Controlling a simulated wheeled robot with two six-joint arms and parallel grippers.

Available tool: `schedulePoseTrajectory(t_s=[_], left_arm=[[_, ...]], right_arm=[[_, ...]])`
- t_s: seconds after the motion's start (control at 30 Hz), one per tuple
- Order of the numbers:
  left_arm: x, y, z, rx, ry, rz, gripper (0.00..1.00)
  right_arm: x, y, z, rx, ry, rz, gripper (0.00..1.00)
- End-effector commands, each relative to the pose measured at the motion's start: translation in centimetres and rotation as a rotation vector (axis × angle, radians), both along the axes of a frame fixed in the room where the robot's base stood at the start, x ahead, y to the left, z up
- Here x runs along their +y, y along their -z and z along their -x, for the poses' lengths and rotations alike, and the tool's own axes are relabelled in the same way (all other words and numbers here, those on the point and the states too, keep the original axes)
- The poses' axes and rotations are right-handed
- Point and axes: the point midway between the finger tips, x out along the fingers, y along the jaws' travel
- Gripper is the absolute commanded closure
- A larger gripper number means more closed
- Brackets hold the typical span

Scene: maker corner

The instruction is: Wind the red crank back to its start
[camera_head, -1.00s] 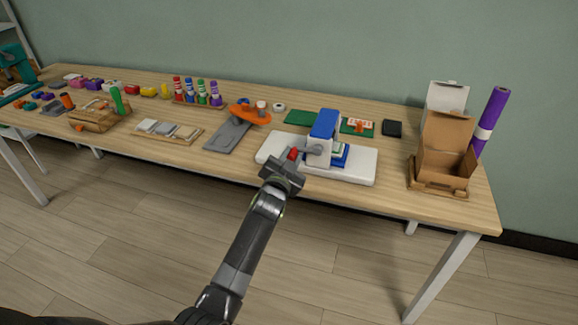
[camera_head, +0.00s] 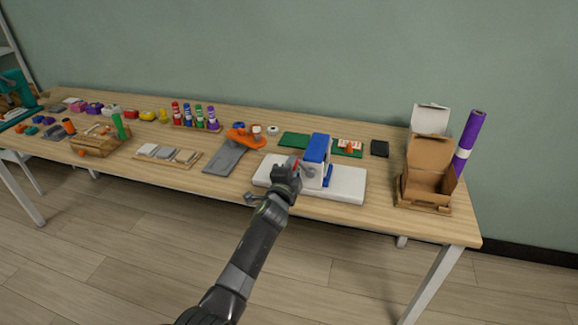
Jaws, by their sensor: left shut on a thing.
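The red crank (camera_head: 291,163) belongs to a white and blue machine (camera_head: 318,150) near the front edge of the table. Only a small red part of it shows above my fingers. My left gripper (camera_head: 288,172) is shut on the crank's red handle at the left side of the machine's blue upright. The gripper hides most of the handle and the crank arm. The machine's white base (camera_head: 345,184) lies flat on the table. My right gripper is not in view.
A grey and orange tool (camera_head: 233,149) lies left of the machine. Green boards (camera_head: 295,140) and a black block (camera_head: 380,148) lie behind it. An open cardboard box (camera_head: 428,182) and a purple roll (camera_head: 468,143) stand at the right end.

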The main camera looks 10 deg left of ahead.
Motion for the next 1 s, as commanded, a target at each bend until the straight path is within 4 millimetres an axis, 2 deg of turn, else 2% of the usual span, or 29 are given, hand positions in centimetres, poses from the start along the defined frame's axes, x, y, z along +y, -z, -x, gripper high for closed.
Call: schedulePoseTrajectory(t_s=[0.33, 0.9, 0.93, 1.0], left_arm=[[-0.77, -0.82, -0.02, -0.007, 0.001, -0.146, 1.00], [-0.91, -0.84, -0.01, -0.009, 0.002, -0.173, 1.00], [-0.91, -0.84, -0.01, -0.009, 0.002, -0.172, 0.73], [-0.91, -0.83, 0.00, -0.008, 0.002, -0.172, 0.64]], right_arm=[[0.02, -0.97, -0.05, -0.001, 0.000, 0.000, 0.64], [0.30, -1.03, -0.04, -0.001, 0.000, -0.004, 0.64], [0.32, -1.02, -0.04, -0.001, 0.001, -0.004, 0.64], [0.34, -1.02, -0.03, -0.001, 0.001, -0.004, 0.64]])
